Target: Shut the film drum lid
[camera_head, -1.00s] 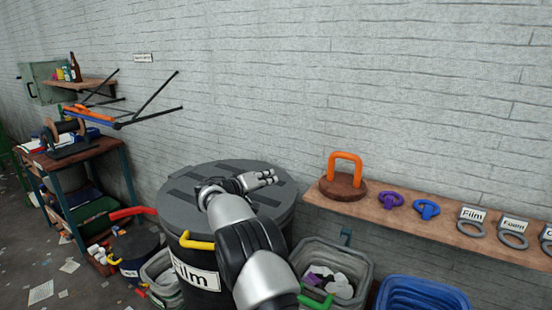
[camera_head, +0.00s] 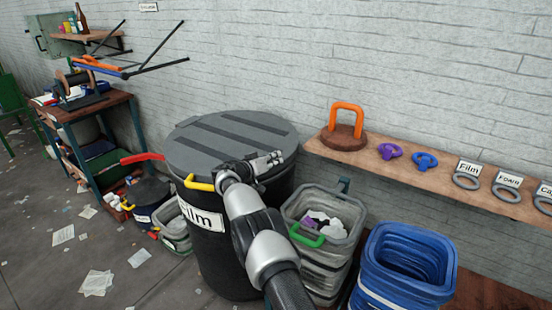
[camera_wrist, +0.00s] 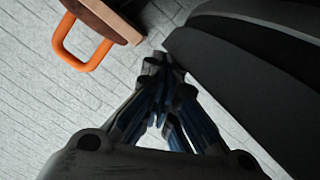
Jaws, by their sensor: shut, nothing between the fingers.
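The film drum (camera_head: 205,249) is a large black drum with a white "Film" label and a yellow handle (camera_head: 199,184) on its front. Its dark grey ribbed lid (camera_head: 228,135) lies flat across the top; I see no clear gap at the rim. My gripper (camera_head: 278,158) is shut and empty at the lid's right front edge in the head view; I cannot tell whether it touches. In the wrist view my gripper (camera_wrist: 162,62) points past the dark lid (camera_wrist: 235,65), which fills the right side. My arm hides part of the drum's front right.
A wooden shelf (camera_head: 400,172) on the right holds an orange-handled block (camera_head: 345,128) and several rings. A grey bin (camera_head: 327,255) and blue crates (camera_head: 405,262) stand right of the drum. A red lever (camera_head: 142,158) sticks out at left. Papers litter the open floor at left.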

